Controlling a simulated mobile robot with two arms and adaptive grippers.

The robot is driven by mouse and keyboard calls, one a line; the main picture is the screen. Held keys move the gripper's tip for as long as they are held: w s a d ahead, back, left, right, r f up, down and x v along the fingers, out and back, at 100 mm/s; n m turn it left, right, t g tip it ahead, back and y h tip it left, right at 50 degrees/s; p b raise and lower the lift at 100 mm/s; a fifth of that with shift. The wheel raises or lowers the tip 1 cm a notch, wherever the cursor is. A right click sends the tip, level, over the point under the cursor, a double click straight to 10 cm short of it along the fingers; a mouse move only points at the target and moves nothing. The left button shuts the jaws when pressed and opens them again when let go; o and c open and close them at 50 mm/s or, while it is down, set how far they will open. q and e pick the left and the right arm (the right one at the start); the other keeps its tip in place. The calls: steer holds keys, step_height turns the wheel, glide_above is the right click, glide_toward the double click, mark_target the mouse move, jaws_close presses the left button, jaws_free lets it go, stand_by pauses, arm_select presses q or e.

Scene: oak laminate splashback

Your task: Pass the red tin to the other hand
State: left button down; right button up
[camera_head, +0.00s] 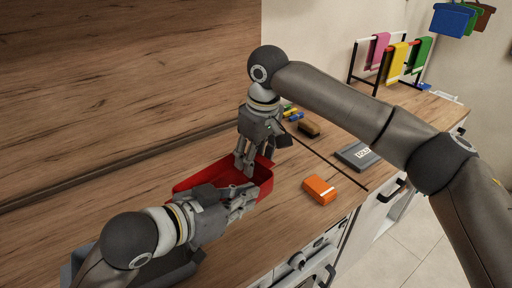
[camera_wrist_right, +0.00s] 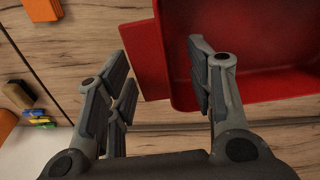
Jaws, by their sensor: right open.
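The red tin (camera_head: 182,186) is an open box above the counter in the head view, between my two grippers. My left gripper (camera_head: 243,203) is at its near right side, its fingers closed against the wall. They partly hide the tin. My right gripper (camera_head: 246,168) comes from above at the tin's far right end. In the right wrist view, the right gripper (camera_wrist_right: 163,88) is open, its fingers on either side of the tin's red end wall (camera_wrist_right: 149,60). One finger overlaps the tin's inside, the other is outside with a gap.
An orange block (camera_head: 320,190), a grey box (camera_head: 357,155) and a brown brush-like item (camera_head: 309,129) lie on the counter to the right. A thin dark rod or strip (camera_head: 330,164) runs between them. A towel rack (camera_head: 385,62) stands farther back. The wood splashback (camera_head: 110,90) rises behind.

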jaws_close()
arm_select(q)
steer(key=c, duration=1.6)
jaws_free()
steer(key=shift+o, duration=0.2)
